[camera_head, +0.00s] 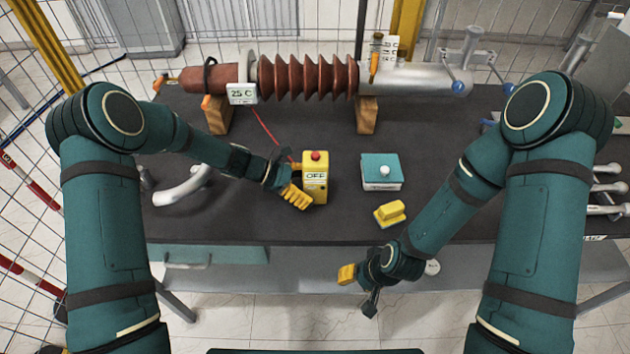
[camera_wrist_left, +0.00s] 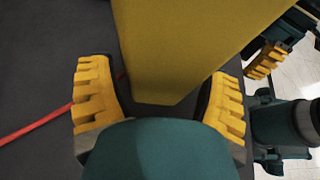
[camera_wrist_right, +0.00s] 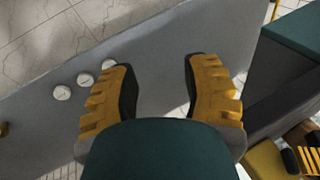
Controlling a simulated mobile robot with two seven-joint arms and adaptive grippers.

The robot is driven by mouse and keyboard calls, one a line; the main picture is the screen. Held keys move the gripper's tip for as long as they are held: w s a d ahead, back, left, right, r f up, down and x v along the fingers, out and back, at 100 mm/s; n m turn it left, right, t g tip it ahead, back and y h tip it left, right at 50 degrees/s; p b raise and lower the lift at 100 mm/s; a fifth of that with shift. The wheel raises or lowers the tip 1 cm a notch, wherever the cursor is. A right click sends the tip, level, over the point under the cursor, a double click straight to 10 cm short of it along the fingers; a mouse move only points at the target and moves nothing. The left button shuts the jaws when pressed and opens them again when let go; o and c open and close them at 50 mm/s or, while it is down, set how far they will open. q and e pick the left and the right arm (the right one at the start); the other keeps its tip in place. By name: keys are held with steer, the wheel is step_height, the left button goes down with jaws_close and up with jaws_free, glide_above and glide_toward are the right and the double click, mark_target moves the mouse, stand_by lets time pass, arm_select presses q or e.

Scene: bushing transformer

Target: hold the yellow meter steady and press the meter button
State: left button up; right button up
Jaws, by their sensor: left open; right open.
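The yellow meter (camera_head: 315,178) stands upright on the dark table, with a red button (camera_head: 316,156) on top and a display reading OFF. My left gripper (camera_head: 294,183) is at its left side, fingers open. In the left wrist view the meter (camera_wrist_left: 180,45) fills the space between the open yellow fingers (camera_wrist_left: 160,100); I cannot tell whether they touch it. My right gripper (camera_head: 357,288) is open and empty, in front of the table's front edge and lower right of the meter. The right wrist view shows its open fingers (camera_wrist_right: 160,95) with nothing between them.
A teal box with a white knob (camera_head: 381,172) and a yellow block (camera_head: 390,213) sit right of the meter. A ribbed brown bushing (camera_head: 308,77) lies on wooden supports at the back, beside a 25 C display (camera_head: 242,94). A red cable (camera_head: 268,132) runs toward the meter.

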arm_select(q)
steer(key=shift+d+f, duration=0.25)
steer(key=shift+d, duration=0.2)
arm_select(e)
steer(key=shift+s+f, duration=0.1)
steer(key=shift+f, duration=0.1)
arm_select(q)
steer(key=c, duration=0.7)
arm_select(e)
jaws_close()
stand_by(0.5)
